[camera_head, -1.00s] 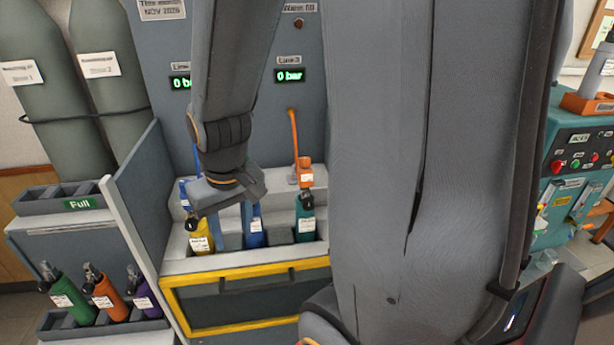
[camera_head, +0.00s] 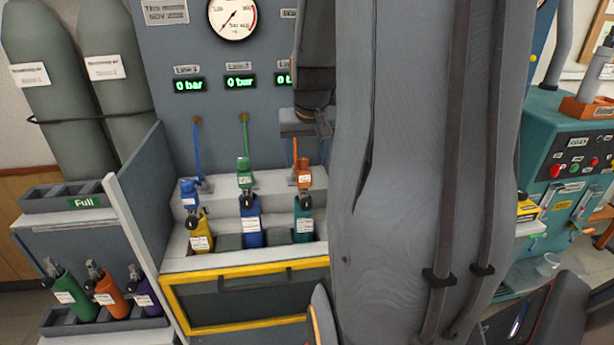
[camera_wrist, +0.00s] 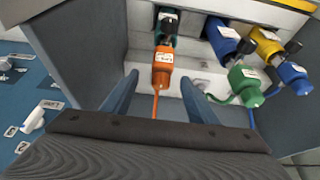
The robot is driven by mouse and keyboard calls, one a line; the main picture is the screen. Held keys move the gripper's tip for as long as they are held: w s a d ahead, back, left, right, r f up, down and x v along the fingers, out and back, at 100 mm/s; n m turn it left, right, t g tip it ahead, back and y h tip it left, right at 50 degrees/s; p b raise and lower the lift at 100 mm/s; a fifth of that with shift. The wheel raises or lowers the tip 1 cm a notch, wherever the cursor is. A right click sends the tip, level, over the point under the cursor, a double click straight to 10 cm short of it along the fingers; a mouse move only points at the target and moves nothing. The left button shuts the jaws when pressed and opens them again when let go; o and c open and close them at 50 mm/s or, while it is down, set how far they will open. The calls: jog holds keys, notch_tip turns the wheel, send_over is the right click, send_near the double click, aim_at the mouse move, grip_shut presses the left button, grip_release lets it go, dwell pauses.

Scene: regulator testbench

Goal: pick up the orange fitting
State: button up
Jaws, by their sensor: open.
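The orange fitting (camera_head: 304,173) stands on the pale ledge of the bench, below the rightmost visible gauge line. It carries a white label, and an orange hose runs up from it. In the wrist view the orange fitting (camera_wrist: 162,68) is ahead, in line with the gap between the fingers. My gripper (camera_wrist: 159,84) is open and empty, with its two blue-grey fingers apart on either side of the orange hose. In the head view the wrist end is above the fitting, partly hidden behind my arm, and the fingers are not clear.
A green fitting (camera_head: 245,172) and a blue fitting (camera_head: 189,195) stand left of the orange one. Yellow (camera_head: 200,232), blue (camera_head: 251,222) and teal (camera_head: 304,219) bottles sit in front. A side wall of the bench (camera_wrist: 80,50) is close to the left in the wrist view.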

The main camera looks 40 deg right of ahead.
aim_at(304, 171)
jog(key=f, duration=0.2)
jog(key=f+p, duration=0.1)
jog(key=shift+w+f, duration=0.2)
jog(key=shift+f, duration=0.15)
jog(key=shift+p+x, duration=0.4)
jog(key=shift+x, duration=0.45)
jog(key=shift+w, duration=0.1)
jog(key=c, duration=1.3)
notch_tip(304, 171, up, 10)
jog(key=shift+r+b, duration=0.1)
jog(key=shift+b, duration=1)
jog(key=shift+c, duration=0.2)
